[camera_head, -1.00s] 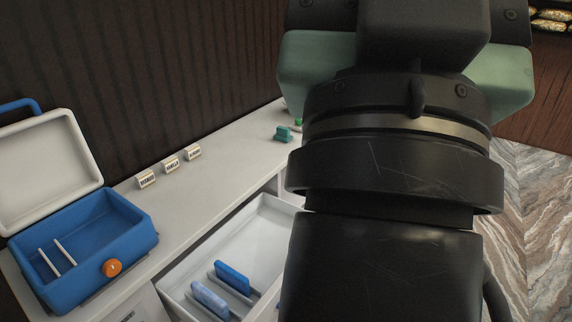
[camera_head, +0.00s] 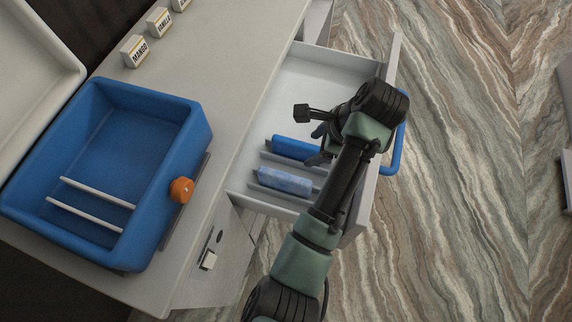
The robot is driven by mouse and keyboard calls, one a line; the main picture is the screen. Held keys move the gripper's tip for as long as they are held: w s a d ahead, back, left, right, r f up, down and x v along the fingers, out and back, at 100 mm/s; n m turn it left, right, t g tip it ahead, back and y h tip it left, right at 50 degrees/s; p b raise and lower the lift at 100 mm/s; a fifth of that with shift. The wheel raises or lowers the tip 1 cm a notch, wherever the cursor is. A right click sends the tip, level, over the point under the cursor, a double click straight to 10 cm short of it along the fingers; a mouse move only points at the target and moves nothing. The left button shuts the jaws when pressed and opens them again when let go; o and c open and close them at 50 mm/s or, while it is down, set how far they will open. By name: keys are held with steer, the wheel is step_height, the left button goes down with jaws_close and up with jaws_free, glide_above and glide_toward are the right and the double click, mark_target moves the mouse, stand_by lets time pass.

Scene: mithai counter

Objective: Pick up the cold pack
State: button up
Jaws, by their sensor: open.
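Two blue packs stand in slots in the open white drawer. One is plain deep blue (camera_head: 292,147); the other is paler, with a mottled, frosty look (camera_head: 284,181), and sits nearer the bottom of the picture. My gripper (camera_head: 318,156) points down into the drawer at the right end of the plain blue pack. It is open; its fingers are small and partly hidden by my wrist. The right ends of the packs are partly covered by my arm, and I cannot tell whether a finger touches the plain one.
The drawer (camera_head: 324,73) has white walls and a blue handle (camera_head: 397,150). Left of it, on the counter (camera_head: 217,55), stands an open blue cool box (camera_head: 190,130) with an orange knob (camera_head: 181,190) and two white dividers. Several label blocks (camera_head: 135,50) stand behind. The drawer's far part is empty.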

mark_target(288, 178)
steer(key=shift+m+g+y, duration=0.4)
steer(key=shift+m+g, duration=0.2)
steer(key=shift+g, duration=0.1)
steer(key=f, duration=0.1)
steer(key=s+a+f, duration=0.2)
steer(key=shift+s+f, duration=0.15)
steer(key=shift+f, duration=0.1)
steer(key=b+x, duration=0.1)
steer(key=x, duration=0.4)
steer(key=shift+s+f, duration=0.1)
steer(key=shift+f, duration=0.3)
steer(key=shift+a+b+x, duration=0.1)
steer(key=shift+b+x, duration=0.35)
steer(key=shift+x, duration=1.1)
steer(key=shift+a+b+x, duration=0.15)
steer(key=shift+b+x, duration=0.25)
steer(key=shift+x, duration=1.2)
steer(key=shift+s+r, duration=0.1)
steer(key=shift+f, duration=0.25)
jaws_close()
